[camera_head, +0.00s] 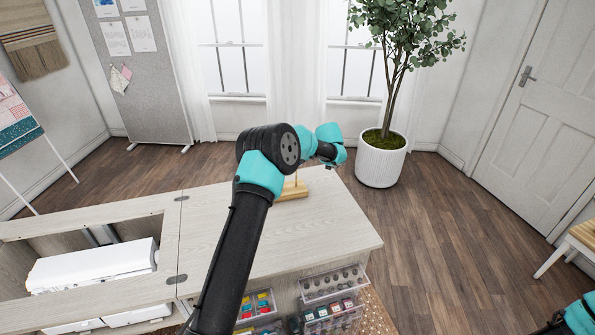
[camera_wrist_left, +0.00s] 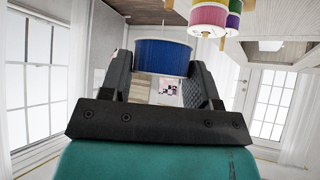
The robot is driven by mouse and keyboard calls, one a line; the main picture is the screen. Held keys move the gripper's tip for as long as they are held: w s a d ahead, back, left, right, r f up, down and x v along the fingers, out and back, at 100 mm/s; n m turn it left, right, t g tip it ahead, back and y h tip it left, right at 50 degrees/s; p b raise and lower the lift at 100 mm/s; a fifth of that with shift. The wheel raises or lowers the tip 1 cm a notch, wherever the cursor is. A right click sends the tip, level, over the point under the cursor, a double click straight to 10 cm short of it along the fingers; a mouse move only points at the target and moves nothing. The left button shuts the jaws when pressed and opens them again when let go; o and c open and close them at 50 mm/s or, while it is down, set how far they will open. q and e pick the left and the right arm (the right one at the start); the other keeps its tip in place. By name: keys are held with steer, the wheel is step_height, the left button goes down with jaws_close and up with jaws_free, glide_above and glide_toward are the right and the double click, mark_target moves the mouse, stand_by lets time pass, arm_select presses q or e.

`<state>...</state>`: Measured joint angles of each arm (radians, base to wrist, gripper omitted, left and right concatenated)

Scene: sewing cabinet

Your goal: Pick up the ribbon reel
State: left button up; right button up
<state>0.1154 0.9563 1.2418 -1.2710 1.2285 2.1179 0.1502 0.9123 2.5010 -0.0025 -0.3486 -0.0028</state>
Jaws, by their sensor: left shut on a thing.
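The ribbon reel (camera_wrist_left: 163,56) is a blue cylinder with a pale rim. It sits between the two black fingers of my left gripper (camera_wrist_left: 160,72) in the left wrist view, and the gripper is shut on it. In the head view my left arm reaches over the cabinet top, and its dark and teal links hide the reel and the fingers. Only a small part of my right arm shows at the bottom right corner of the head view; its gripper is out of view.
Several coloured spools (camera_wrist_left: 208,18) hang close beside the reel in the wrist view. A wooden stand base (camera_head: 293,191) is on the cabinet top (camera_head: 335,225). A white sewing machine (camera_head: 92,268) lies in the left opening. Clear drawers (camera_head: 333,284) stick out at the front. A potted plant (camera_head: 381,162) stands behind.

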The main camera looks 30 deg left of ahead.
arm_select(q)
step_height(320, 180, up, 6)
steer(key=shift+f, duration=0.15)
stand_by(0.6)
